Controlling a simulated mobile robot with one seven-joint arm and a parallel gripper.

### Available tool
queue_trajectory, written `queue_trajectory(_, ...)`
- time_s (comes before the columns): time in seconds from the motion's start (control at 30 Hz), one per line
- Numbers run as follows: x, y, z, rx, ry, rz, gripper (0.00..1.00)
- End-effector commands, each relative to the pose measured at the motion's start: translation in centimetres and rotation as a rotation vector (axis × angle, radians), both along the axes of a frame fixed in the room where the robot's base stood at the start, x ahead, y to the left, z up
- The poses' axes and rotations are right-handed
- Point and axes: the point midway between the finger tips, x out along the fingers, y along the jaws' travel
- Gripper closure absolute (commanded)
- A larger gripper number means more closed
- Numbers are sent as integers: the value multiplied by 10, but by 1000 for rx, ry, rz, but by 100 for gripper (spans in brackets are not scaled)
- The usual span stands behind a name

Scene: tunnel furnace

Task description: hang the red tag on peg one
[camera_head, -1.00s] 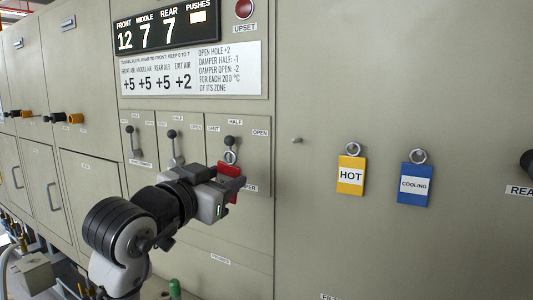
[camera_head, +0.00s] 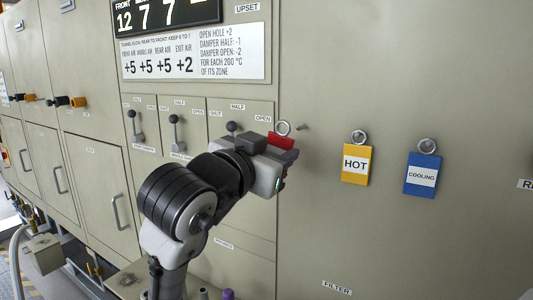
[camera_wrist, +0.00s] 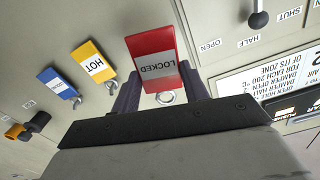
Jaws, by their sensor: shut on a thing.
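The red tag (camera_head: 282,141) is held in my gripper (camera_head: 268,150), and its metal ring (camera_head: 283,128) sticks up above the jaws. In the wrist view the red tag (camera_wrist: 151,52) reads LOCKED upside down, with its ring (camera_wrist: 165,97) between the dark fingers. A bare peg (camera_head: 301,127), apparently peg one, stands out from the panel just right of the ring. The ring appears beside the peg, not around it; I cannot tell the depth gap. I cannot make out this peg in the wrist view.
A yellow HOT tag (camera_head: 356,164) and a blue COOLING tag (camera_head: 422,176) hang on pegs to the right. Damper levers (camera_head: 175,134) stand out on the left. The panel below the bare peg is clear.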

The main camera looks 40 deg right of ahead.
Motion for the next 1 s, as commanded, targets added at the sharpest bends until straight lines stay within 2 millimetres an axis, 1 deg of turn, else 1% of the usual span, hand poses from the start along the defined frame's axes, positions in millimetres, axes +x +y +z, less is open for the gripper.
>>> queue_trajectory(0.3, 10, -24, -2, 0, 2, -1, 77)
queue_trajectory(0.5, 14, -34, -3, 1, 0, -1, 77)
queue_trajectory(0.7, 16, -38, -3, 0, 0, 0, 77)
queue_trajectory(1.0, 16, -38, -3, 0, 0, 0, 77)
